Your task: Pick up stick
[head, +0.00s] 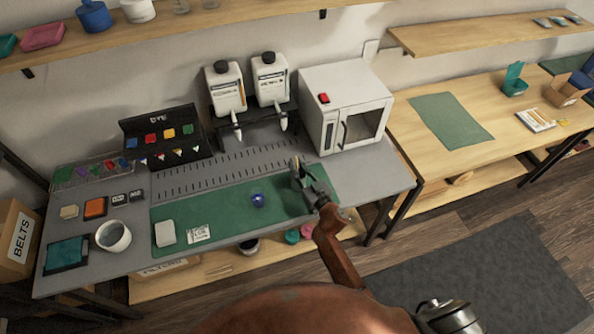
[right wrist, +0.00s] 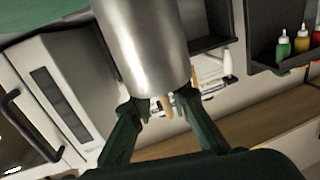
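A shiny metal cup (right wrist: 140,45) fills the top middle of the right wrist view, which looks upside down. Tips of wooden sticks (right wrist: 168,106) stick out past its rim. My right gripper (right wrist: 165,105) has its two green fingers apart, one on each side of the stick tips, and no stick is clearly clamped. In the head view the right gripper (head: 303,178) is over the right end of the green mat (head: 225,215), in front of the white oven; the cup is hard to make out there. My left gripper is not in view.
The white oven (head: 345,107) and two dispensers (head: 248,88) stand behind the right gripper. A dye rack (head: 160,130) is further left. A small blue item (head: 258,200) and a pale block (head: 165,232) lie on the mat. The wooden table (head: 440,165) is to the right.

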